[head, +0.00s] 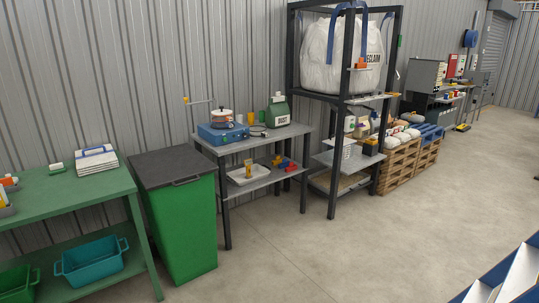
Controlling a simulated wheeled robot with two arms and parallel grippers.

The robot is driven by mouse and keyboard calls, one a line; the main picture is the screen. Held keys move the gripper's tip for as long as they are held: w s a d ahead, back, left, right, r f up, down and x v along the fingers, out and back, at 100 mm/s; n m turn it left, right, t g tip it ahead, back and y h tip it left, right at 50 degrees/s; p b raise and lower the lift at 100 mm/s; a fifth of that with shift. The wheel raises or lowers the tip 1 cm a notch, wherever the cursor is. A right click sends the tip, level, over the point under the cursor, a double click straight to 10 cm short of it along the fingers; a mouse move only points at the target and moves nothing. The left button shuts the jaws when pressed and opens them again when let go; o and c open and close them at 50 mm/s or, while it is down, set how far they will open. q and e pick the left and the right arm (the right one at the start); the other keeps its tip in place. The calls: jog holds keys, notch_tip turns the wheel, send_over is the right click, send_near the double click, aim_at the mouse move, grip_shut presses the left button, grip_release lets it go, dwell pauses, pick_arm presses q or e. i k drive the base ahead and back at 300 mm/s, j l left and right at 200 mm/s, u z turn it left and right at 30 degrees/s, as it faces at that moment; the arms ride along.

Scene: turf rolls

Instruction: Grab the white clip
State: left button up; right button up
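I cannot make out a white clip in the head view; small things on the benches are too far and too small to tell. Neither of my grippers is in view. A green bench (75,200) stands at the left with a stack of white papers or pads (97,160) and a small green-and-white thing (57,168) on it.
A green bin with a dark lid (182,230) stands between bench and table. A black frame (337,150) holds a big white bag (325,60). Pallets (400,165) with sacks stand behind it. A blue-and-white structure (510,280) fills the bottom right corner. The central concrete floor is clear.

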aim_at(278, 98)
jog(key=i+z, duration=0.35)
jog(key=i, duration=1.6)
jog(key=l, duration=0.1)
